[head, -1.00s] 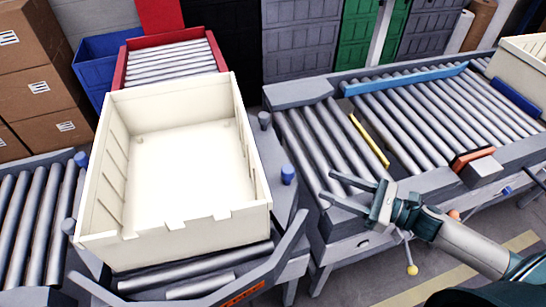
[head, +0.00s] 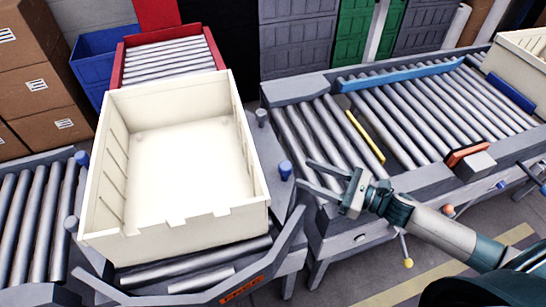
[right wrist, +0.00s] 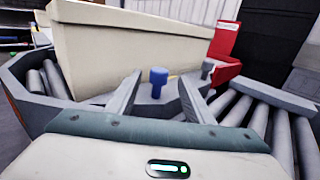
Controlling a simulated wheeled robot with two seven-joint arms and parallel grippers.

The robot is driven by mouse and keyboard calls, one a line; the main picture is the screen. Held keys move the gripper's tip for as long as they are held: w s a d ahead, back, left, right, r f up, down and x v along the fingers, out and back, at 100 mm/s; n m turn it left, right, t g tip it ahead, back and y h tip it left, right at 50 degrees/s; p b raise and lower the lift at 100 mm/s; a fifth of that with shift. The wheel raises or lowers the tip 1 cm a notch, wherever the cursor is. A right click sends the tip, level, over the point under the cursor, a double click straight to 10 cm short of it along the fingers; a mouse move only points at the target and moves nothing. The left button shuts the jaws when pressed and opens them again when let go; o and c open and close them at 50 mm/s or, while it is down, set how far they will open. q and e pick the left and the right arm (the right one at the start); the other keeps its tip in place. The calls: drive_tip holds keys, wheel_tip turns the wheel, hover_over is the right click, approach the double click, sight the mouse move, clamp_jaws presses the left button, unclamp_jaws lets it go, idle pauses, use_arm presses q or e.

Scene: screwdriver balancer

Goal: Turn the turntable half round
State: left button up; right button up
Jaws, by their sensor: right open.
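The turntable (head: 205,257) is a grey roller deck at centre left, and a large empty cream tote (head: 180,235) rests on it. A blue peg (head: 285,169) stands upright on the turntable's right side, and a grey peg (head: 261,117) stands farther back. My right gripper (head: 305,175) is open and empty just right of the blue peg, with its fingers pointing at it. In the right wrist view the blue peg (right wrist: 158,82) shows between the two fingers, seemingly just beyond the tips. My left gripper is out of view.
A roller conveyor (head: 400,120) with a yellow strip (head: 366,136) and a blue bar (head: 412,76) lies to the right. A red-framed conveyor (head: 168,58) is behind the tote. A grey bar with an orange label (head: 242,289) curves along the turntable's front.

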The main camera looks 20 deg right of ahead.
drive_tip(key=x, duration=0.3)
drive_tip(key=p, duration=0.4)
hover_over(273, 174)
drive_tip(key=s+d, duration=0.1)
drive_tip(key=shift+r, duration=0.15)
drive_tip(key=shift+x, duration=0.8)
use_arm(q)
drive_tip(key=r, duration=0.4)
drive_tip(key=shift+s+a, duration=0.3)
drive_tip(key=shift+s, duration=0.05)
use_arm(e)
drive_tip(key=shift+d, duration=0.1)
clamp_jaws()
